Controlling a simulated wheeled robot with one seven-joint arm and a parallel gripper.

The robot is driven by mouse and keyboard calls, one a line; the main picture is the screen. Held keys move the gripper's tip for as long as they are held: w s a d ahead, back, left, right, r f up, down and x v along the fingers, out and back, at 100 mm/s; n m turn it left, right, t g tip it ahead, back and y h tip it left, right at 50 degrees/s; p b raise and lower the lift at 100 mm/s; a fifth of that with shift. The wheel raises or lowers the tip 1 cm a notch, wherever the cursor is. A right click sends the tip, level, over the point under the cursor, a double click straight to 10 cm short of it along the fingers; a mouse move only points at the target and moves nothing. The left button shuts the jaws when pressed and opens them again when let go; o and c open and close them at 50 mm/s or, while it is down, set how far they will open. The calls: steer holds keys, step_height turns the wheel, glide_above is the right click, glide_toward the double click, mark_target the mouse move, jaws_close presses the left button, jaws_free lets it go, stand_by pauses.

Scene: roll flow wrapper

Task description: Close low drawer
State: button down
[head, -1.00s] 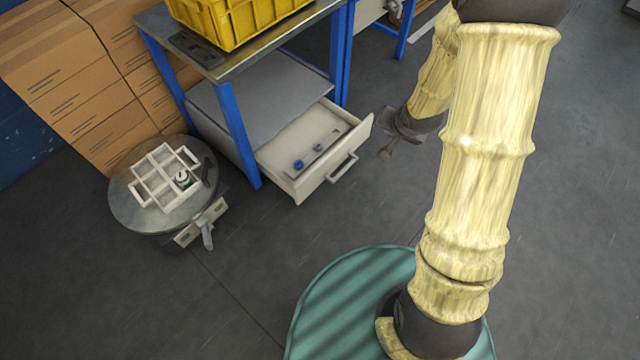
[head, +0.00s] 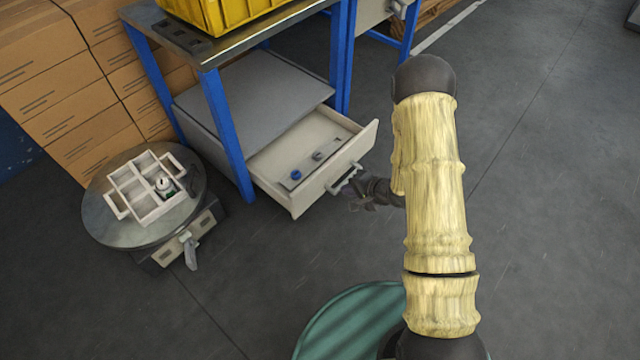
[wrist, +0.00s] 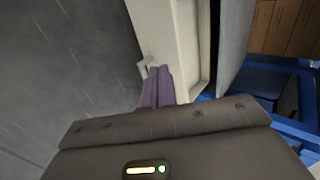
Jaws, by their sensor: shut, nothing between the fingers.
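The low drawer (head: 335,172) under the blue-legged bench is pulled out, with its inside showing. Its front carries a bar handle (head: 344,178). A blue round piece and a small grey piece lie on a strip inside it. My gripper (head: 358,202) is just in front of the drawer front, close to the handle. In the wrist view the shut fingers (wrist: 156,86) reach to the pale drawer front (wrist: 170,35), beside the handle (wrist: 145,68). I cannot tell whether they touch it. Nothing is held.
The bench (head: 222,130) has blue legs and bears a yellow crate (head: 225,12). A round stand (head: 100,225) at the left holds a white divided tray (head: 118,208). Stacked cartons (head: 60,110) stand behind it.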

steer(key=b, duration=0.9)
glide_toward(313, 182)
steer(key=x, duration=0.5)
steer(key=shift+s+d+f, duration=0.1)
steer(key=shift+s+f, duration=0.05)
steer(key=shift+f, duration=0.3)
steer(key=shift+w+a+r, duration=0.15)
steer(key=shift+w+a, duration=0.2)
steer(key=shift+a, duration=0.05)
